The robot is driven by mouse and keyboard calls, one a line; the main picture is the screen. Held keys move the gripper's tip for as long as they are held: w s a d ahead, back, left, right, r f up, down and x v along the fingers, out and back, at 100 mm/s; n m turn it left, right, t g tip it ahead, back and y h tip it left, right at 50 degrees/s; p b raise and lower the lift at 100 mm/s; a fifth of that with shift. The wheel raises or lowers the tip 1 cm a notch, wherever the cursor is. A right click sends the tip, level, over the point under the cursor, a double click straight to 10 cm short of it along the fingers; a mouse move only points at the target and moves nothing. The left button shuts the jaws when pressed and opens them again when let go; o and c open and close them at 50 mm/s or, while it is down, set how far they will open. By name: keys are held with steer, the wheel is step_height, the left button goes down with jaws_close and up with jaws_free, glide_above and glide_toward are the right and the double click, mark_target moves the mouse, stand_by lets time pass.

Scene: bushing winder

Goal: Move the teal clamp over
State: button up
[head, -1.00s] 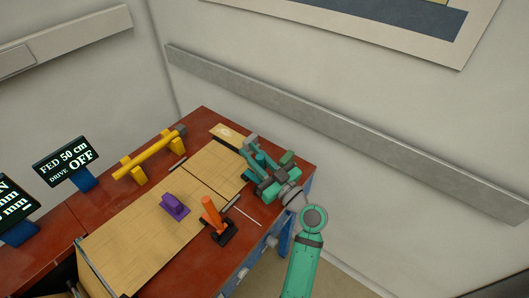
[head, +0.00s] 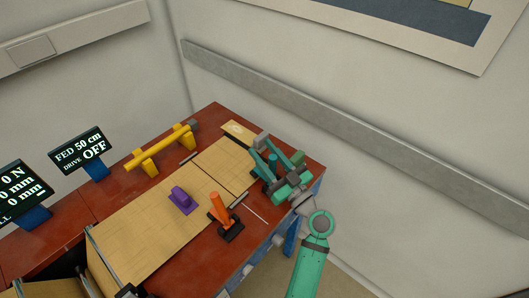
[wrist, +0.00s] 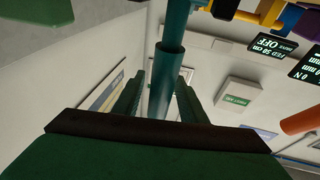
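The teal clamp (head: 273,161) stands at the right end of the table, on the far side of the orange-handled clamp, partly hidden by my gripper. My gripper (head: 278,172) is right up against it from the right. In the wrist view a teal post (wrist: 166,80), which looks like part of the clamp, runs down between the two dark green fingers of my gripper (wrist: 158,92). The fingers are spread, with a narrow gap beside the post on the left. I cannot tell whether the right finger touches it.
A purple clamp (head: 182,200) and an orange-handled clamp (head: 221,211) stand on or beside the tan sheet (head: 150,228). A yellow bar on supports (head: 160,149) lies along the back. Display screens (head: 80,149) stand at the left. A thin pale rod (head: 256,213) lies near the front edge.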

steer(key=v, duration=1)
steer(key=shift+s+d+f, duration=0.1)
steer(key=shift+s+d, duration=0.05)
steer(key=shift+s, duration=0.2)
